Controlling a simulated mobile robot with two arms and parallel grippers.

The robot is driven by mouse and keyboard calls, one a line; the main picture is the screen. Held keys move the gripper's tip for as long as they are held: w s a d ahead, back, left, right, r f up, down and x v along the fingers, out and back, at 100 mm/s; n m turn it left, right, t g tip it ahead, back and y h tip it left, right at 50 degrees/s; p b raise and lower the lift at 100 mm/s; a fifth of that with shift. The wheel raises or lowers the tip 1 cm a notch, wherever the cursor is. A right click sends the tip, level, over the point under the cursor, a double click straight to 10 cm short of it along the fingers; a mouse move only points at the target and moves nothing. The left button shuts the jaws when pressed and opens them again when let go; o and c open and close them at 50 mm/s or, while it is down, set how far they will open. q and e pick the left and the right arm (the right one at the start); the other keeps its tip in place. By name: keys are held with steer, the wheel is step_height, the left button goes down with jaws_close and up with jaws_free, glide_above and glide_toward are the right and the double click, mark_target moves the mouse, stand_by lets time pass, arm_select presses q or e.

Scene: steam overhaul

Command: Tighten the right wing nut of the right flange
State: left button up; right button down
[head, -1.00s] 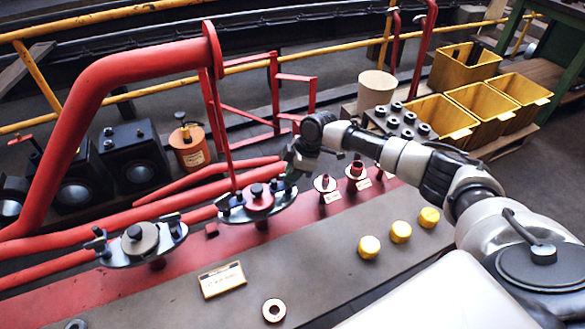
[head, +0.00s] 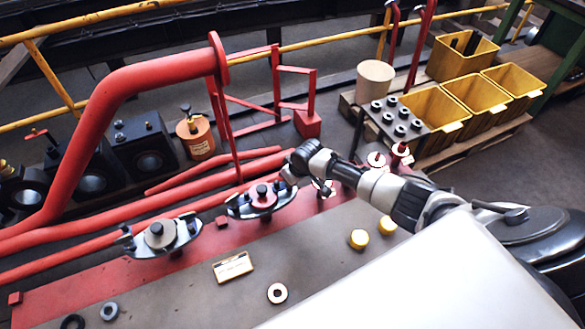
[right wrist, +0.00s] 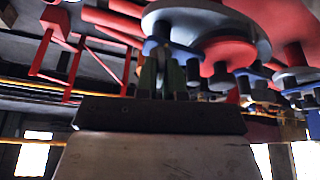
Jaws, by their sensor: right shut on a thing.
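The right flange (head: 240,208) is an oval plate with a red round centre and a dark knob, on the red bench strip. My right gripper (head: 288,180) is at its right end, shut on the right wing nut, which the gripper hides in the head view. In the right wrist view, my gripper's two fingers (right wrist: 164,78) reach up to the underside of the flange, close to a blue part (right wrist: 178,49). The nut itself is not clear there. The left wing nut (head: 233,197) shows at the flange's other end. My left gripper is not in view.
The left flange (head: 178,246) has a grey centre. A large red pipe (head: 130,85) rises behind. Yellow bins (head: 470,97) stand at the back right.

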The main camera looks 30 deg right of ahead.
steer(key=shift+a+r+m+h+p, duration=0.15)
steer(key=shift+m+h+p, duration=0.45)
steer(key=shift+m+p, duration=0.95)
steer(key=shift+m, duration=0.35)
steer(key=c, duration=1.2)
jaws_free()
steer(key=shift+c, duration=0.2)
steer(key=p+v, duration=0.1)
steer(key=v, duration=0.9)
steer(key=shift+s+r, duration=0.25)
